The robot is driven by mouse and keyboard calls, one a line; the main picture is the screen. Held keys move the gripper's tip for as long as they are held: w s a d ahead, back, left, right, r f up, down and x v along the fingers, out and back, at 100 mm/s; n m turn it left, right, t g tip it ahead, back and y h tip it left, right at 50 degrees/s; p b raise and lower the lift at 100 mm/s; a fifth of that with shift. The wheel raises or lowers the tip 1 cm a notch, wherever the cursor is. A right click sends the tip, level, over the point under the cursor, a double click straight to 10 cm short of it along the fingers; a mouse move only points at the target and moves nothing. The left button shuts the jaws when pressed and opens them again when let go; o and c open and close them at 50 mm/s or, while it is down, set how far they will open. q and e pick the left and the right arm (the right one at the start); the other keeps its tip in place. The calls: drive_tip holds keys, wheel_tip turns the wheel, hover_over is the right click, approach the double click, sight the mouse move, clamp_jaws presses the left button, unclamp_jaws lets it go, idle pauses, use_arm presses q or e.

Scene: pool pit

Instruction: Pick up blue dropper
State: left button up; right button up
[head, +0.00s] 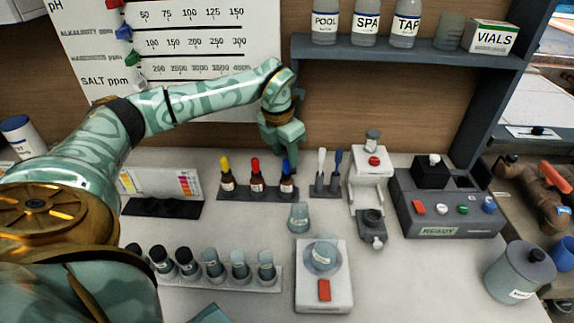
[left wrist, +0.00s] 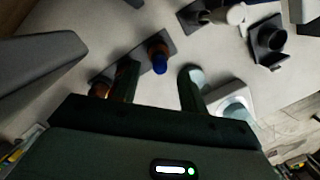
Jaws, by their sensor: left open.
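The blue dropper (head: 287,181) is a small dark bottle with a blue bulb top and a white label. It stands upright at the right end of a dark rack, beside the red dropper (head: 256,175) and the yellow dropper (head: 227,173). My left gripper (head: 285,145) is open and empty, pointing down above and slightly behind the blue dropper. In the left wrist view the blue top (left wrist: 159,62) shows beyond and between the two spread fingers, apart from both. My right gripper is not in view.
A holder with white and blue stirrers (head: 337,171) stands just right. A glass beaker (head: 299,217) and a scale (head: 324,292) are nearer. A shelf (head: 400,54) with bottles is at the back, right of the arm.

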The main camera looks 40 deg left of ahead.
sight(287, 160)
use_arm(q)
drive_tip(key=f, duration=0.4)
drive_tip(key=shift+w+f+b, duration=0.15)
drive_tip(key=shift+w+b, duration=0.2)
drive_tip(key=shift+c, duration=0.3)
drive_tip(key=c, duration=0.6)
drive_tip(key=shift+s+d+r, duration=0.1)
drive_tip(key=shift+r, duration=0.45)
wheel_tip(287, 160, up, 6)
drive_tip(key=shift+r+p, duration=0.15)
drive_tip(key=shift+p, duration=0.8)
drive_tip(key=s+d, duration=1.2)
drive_tip(key=s, duration=0.3)
drive_tip(key=shift+d, duration=0.35)
